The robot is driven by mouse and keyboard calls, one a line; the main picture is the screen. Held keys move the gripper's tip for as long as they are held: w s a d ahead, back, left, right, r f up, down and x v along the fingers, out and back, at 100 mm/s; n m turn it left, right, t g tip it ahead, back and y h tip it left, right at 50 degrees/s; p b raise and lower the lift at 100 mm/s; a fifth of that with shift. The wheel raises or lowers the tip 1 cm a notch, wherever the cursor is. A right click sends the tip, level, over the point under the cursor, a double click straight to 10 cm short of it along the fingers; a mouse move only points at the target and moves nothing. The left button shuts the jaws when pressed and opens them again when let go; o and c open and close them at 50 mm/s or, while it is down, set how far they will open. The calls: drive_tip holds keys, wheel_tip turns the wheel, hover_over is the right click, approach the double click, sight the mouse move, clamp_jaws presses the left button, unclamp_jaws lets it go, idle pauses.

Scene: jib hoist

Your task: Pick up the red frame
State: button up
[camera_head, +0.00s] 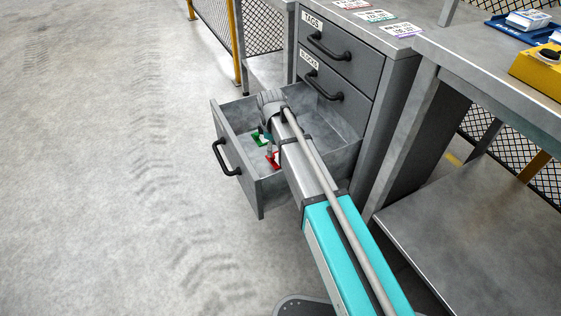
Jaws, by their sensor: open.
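The red frame (273,159) lies in the open bottom drawer (240,190) of the grey cabinet, and my arm covers part of it. A green piece (256,140) lies in the same drawer, to its upper left. My arm reaches over the drawer from the lower right, with its wrist above the drawer. My gripper (267,145) points down into the drawer and is mostly hidden by the arm. The small part that shows is just above the red frame in the picture. I cannot see whether it touches the frame; the gripper is open.
Two closed drawers above are labelled TAGS (312,22) and BLOCKS (309,60). A workbench (480,60) with a yellow box (540,66) stands to the right. The floor at left is clear.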

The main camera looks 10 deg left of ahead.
sight(273, 158)
drive_tip(key=shift+f, duration=0.15)
idle(0.3)
drive_tip(key=shift+f+b, duration=2.55)
drive_tip(key=shift+b, duration=0.1)
drive_tip(key=shift+c, duration=0.2)
clamp_jaws()
